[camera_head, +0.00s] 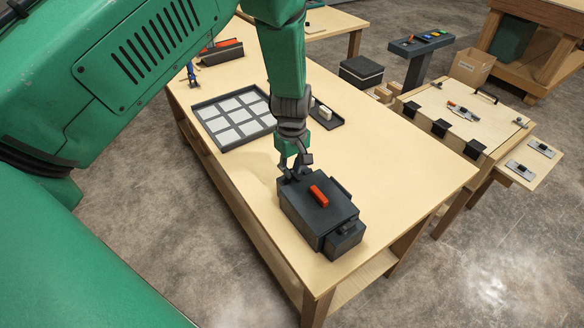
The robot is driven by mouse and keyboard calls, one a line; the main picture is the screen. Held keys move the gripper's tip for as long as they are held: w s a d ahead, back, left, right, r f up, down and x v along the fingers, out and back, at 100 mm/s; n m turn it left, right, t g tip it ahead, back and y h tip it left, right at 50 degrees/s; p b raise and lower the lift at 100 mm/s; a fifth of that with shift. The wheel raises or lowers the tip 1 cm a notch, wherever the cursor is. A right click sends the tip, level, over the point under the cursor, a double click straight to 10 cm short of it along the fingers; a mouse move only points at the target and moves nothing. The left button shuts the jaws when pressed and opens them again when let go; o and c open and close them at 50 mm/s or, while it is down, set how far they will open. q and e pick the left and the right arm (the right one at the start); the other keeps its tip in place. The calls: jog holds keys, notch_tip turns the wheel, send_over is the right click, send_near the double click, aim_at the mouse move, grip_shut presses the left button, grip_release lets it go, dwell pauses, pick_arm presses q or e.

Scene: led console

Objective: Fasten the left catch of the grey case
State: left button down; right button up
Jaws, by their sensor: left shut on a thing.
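The grey case (308,218) is a dark box standing closed near the front end of the wooden table. A red bar (319,196) lies along its lid. My left gripper (294,174) points down at the far left corner of the case. Its fingers are shut on a small dark part there, which looks like the left catch; the fingers hide most of it, and I cannot tell its position. A dark block-like part (344,241) juts from the near right end of the case. My right gripper is not in view.
The table (400,165) is bare right of the case. A dark tray with pale squares (194,111) and a small dark tray (331,122) lie behind it. A red-topped box (220,53) is farther back. A hinged wooden panel (420,98) stands to the right.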

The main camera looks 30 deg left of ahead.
aim_at(293, 171)
pick_arm(q)
jog(key=shift+s+d+f, duration=0.15)
jog(key=shift+s, duration=0.05)
jog(key=c, duration=1.6)
grip_release()
jog(key=shift+w, duration=0.2)
jog(key=shift+r, duration=0.2)
notch_tip(293, 171, up, 12)
jog(key=shift+f, duration=0.1)
